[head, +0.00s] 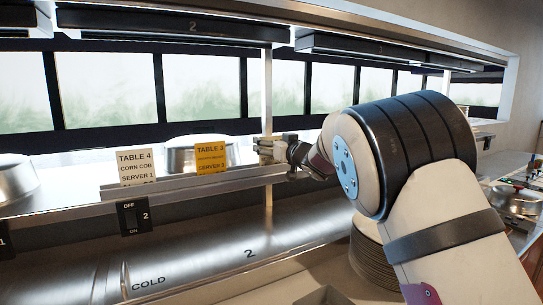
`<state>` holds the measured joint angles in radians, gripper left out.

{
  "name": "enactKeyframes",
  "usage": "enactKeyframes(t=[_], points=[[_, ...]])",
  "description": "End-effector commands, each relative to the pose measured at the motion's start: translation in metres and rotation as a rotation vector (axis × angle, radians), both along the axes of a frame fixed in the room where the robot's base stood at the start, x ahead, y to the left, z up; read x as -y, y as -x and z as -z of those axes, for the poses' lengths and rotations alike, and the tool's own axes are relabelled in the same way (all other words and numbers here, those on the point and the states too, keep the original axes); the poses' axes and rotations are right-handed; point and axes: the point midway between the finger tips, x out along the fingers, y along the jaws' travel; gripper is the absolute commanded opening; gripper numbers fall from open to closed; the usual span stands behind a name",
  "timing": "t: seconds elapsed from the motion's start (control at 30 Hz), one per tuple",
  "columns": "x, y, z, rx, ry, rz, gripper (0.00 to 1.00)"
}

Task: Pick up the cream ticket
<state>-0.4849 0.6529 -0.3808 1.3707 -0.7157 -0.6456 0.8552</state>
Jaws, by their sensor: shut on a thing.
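My gripper (272,150) is at the ticket rail, right of the middle of the shelf edge. It is shut on a small cream ticket (265,147), which shows only in part between and behind the fingers; its print cannot be read. The ticket's lower edge is close to the rail (230,177); I cannot tell whether it still touches it. To the left, a yellow ticket (211,155) marked TABLE 3 stands upright in the rail. Further left stands a paler, off-white ticket (136,167) marked TABLE 4, CORN COB, SERVER 1.
Metal domes (185,153) stand on the shelf behind the tickets. An upright post (267,90) rises just behind my gripper. A switch box (133,216) hangs below the rail. A stack of plates (372,258) sits below my arm. Heat lamps (170,27) hang above.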

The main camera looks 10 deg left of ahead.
Motion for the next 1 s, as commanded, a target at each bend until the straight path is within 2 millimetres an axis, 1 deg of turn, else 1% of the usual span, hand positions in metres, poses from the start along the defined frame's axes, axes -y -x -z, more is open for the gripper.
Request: enactKeyframes(t=[0.23,0.37,0.47,0.57,0.6,0.63,0.77,1.0], points=[[0.000,0.000,-0.001,0.001,-0.001,0.000,0.58],[0.000,-0.001,-0.006,0.003,-0.001,0.000,0.58],[0.001,-0.001,-0.014,0.003,-0.001,0.000,0.58],[0.001,-0.002,-0.028,0.005,-0.002,0.000,0.58],[0.001,-0.002,-0.036,0.006,-0.003,0.000,0.58],[0.005,-0.002,-0.038,0.003,-0.002,0.004,0.58],[0.034,0.008,-0.039,0.001,-0.002,0.006,0.58],[0.092,0.026,-0.044,0.002,-0.001,0.006,0.58]])
